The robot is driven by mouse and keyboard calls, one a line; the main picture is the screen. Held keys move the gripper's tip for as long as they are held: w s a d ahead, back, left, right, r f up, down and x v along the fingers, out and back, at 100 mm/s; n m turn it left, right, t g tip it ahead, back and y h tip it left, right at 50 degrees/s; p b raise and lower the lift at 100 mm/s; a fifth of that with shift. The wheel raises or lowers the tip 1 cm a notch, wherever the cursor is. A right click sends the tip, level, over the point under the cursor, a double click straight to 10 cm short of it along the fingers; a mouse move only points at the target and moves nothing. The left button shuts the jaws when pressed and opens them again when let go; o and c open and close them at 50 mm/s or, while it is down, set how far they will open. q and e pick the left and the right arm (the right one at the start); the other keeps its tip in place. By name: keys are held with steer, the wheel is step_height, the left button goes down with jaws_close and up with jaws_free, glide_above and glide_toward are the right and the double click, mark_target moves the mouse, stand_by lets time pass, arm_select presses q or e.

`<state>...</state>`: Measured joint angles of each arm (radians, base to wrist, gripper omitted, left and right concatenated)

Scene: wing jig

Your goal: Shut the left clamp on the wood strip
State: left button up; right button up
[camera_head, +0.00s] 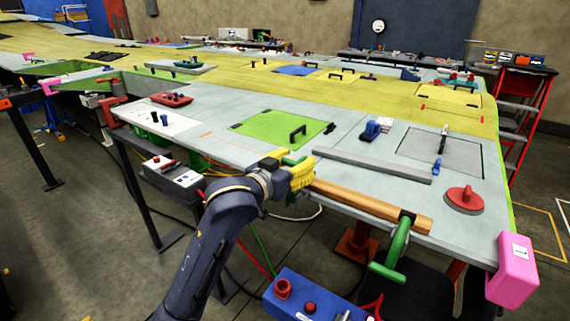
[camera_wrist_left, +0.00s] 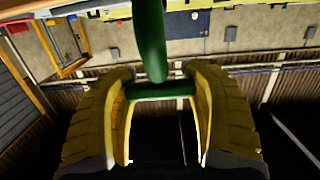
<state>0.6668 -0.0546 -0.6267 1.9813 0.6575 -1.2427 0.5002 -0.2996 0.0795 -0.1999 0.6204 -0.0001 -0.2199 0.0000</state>
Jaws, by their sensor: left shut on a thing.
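The wood strip (camera_head: 370,204) lies along the front edge of the pale wing panel. The left clamp (camera_head: 293,161) is green and mostly hidden behind my gripper at the strip's left end. My left gripper (camera_head: 302,176) has yellow fingers and is shut on this clamp. In the left wrist view, the clamp's green bar and stem (camera_wrist_left: 160,90) show between the two yellow fingers (camera_wrist_left: 162,95). Whether the clamp touches the strip is hidden. A second green clamp (camera_head: 398,243) sits at the strip's right end. My right gripper is not in view.
A grey bar (camera_head: 372,164) lies behind the strip. A red suction-cup-like disc (camera_head: 464,199) and a pink corner block (camera_head: 513,268) are to the right. A blue control box (camera_head: 310,296) stands below the front edge, and a grey switch box (camera_head: 172,175) is at the left.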

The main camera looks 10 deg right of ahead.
arm_select(q)
steer(key=shift+w+d+r, duration=0.2)
steer(key=shift+w+r, duration=0.05)
steer(key=shift+r, duration=0.05)
steer(key=shift+w+d+f, duration=0.15)
steer(key=shift+w+d, duration=0.1)
stand_by(1.5)
steer(key=o, duration=1.7)
steer(key=shift+o, duration=1)
steer(key=shift+f, duration=0.15)
steer(key=v, duration=1.2)
